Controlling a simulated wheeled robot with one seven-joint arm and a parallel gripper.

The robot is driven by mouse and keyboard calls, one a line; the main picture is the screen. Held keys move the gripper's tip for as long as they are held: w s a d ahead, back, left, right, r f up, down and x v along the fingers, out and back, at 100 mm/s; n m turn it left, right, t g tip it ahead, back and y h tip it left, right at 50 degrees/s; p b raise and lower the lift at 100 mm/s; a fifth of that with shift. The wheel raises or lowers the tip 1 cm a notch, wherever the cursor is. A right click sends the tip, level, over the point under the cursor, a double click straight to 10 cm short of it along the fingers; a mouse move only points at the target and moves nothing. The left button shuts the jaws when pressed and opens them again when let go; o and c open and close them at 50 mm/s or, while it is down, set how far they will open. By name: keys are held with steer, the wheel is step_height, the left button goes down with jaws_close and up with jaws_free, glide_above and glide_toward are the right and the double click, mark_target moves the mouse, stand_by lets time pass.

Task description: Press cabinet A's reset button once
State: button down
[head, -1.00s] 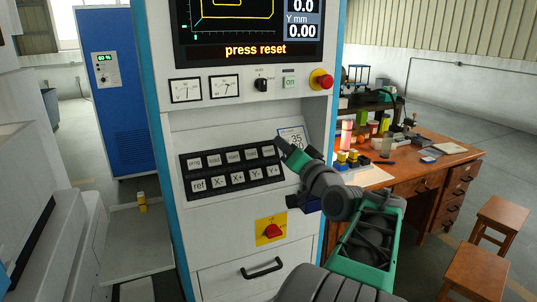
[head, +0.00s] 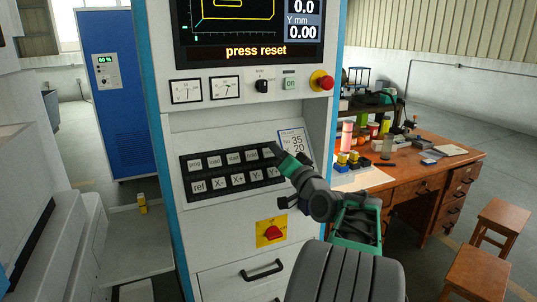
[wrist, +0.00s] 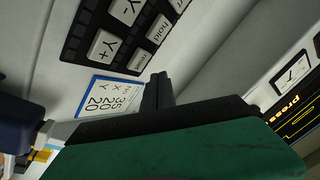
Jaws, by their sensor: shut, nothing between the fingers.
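The cabinet's sloped black key panel (head: 222,186) has two rows of pale keys. The reset key (wrist: 139,62) is at the end of the upper row, beside the hold key (wrist: 158,30) in the wrist view. My gripper (head: 274,148) is shut and empty, its tips over the right end of the upper row and partly covering the reset key in the head view. In the wrist view the closed fingertips (wrist: 158,77) appear right beside the reset key. I cannot tell whether they touch it. The screen (head: 250,30) reads "press reset".
A paper card (head: 292,136) stands just right of the keys. A red mushroom button (head: 321,81) and a dark selector knob (head: 262,86) sit above. A red rotary switch (head: 272,232) is below. A cluttered wooden desk (head: 425,160) stands at the right.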

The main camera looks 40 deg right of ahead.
steer(key=shift+w+d+f, duration=0.15)
steer(key=shift+w+f, duration=0.4)
steer(key=shift+w, duration=0.1)
stand_by(1.5)
steer(key=shift+w+d+f+b, duration=0.1)
steer(key=shift+w+f+b, duration=0.15)
steer(key=shift+b, duration=0.3)
steer(key=shift+w+d+f, duration=0.1)
steer(key=shift+w+f, duration=0.1)
steer(key=shift+w, duration=0.15)
stand_by(0.4)
steer(key=shift+s, duration=0.1)
steer(key=shift+s+a+r+b, duration=0.2)
steer(key=shift+s+r+b, duration=0.25)
steer(key=shift+s, duration=0.1)
steer(key=s+r, duration=0.1)
steer(key=s, duration=0.1)
steer(key=s+a+r, duration=0.1)
steer(key=s+r, duration=0.1)
stand_by(0.6)
